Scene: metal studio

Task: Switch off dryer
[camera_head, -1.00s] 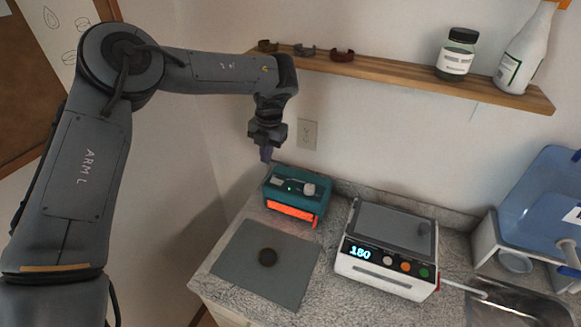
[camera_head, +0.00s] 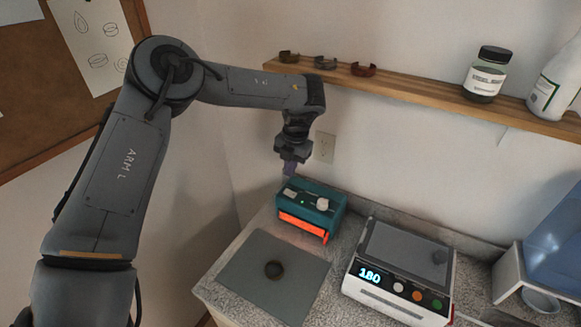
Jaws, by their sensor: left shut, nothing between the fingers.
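A teal box (camera_head: 336,212) with an orange glowing front (camera_head: 302,226) stands on the counter by the wall; it looks like the dryer. Its top has a pale switch-like part (camera_head: 290,194) on the left and a round pale knob (camera_head: 322,204) on the right. A small indicator between them is too faint to read for certain. My left gripper (camera_head: 289,170) is shut and empty, pointing down just above the back left of the box's top. I cannot tell whether its tips touch the box. My right gripper is out of view.
A white device (camera_head: 375,304) showing 180 stands to the right, with a blue container (camera_head: 555,250) beyond. A wooden shelf (camera_head: 420,88) with rings and bottles runs above.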

